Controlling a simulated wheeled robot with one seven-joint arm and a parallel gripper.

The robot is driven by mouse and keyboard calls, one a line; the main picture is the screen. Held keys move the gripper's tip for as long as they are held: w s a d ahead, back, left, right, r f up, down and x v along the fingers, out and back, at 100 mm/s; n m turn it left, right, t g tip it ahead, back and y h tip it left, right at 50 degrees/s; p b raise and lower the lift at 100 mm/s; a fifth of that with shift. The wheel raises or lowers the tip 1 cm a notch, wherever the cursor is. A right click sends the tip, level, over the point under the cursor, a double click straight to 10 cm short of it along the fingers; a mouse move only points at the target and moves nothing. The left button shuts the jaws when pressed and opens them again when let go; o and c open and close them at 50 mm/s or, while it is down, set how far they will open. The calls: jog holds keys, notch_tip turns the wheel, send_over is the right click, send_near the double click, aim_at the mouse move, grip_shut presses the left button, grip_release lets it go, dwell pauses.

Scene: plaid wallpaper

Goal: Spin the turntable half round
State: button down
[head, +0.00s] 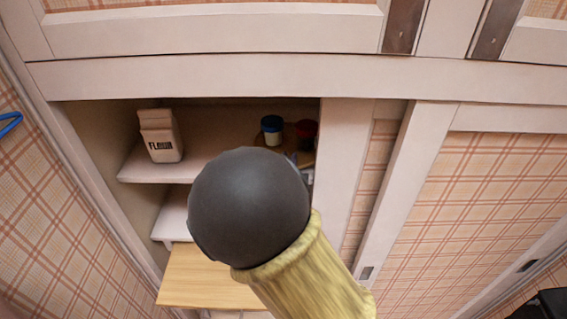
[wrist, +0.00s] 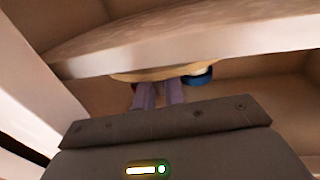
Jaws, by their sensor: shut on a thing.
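The turntable is a tan round disc (wrist: 122,75) on a shelf, seen edge-on in the wrist view, which looks upside down. My gripper (wrist: 158,88) reaches its rim, and its two pale purple fingers are close together there, shut on the turntable. The exact contact is too small to make out. The blue one shows beside the fingers in the wrist view (wrist: 200,78). In the head view my arm hides most of the turntable and gripper.
A flour bag (head: 160,136) stands on the same shelf (head: 190,165) at the left. A lower white shelf (head: 172,215) and a wooden board (head: 190,277) lie below. A sliding door frame (head: 342,170) bounds the opening on the right. The shelf between bag and jars is clear.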

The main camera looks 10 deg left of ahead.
jog(key=shift+w+d, duration=0.1)
jog(key=shift+d, duration=0.15)
dwell(0.3)
jog(key=c, duration=1.6)
grip_release()
jog(key=s+d+b, duration=0.1)
jog(key=s+b, duration=0.8)
jog(key=s, duration=0.8)
jog(key=shift+s+d, duration=0.15)
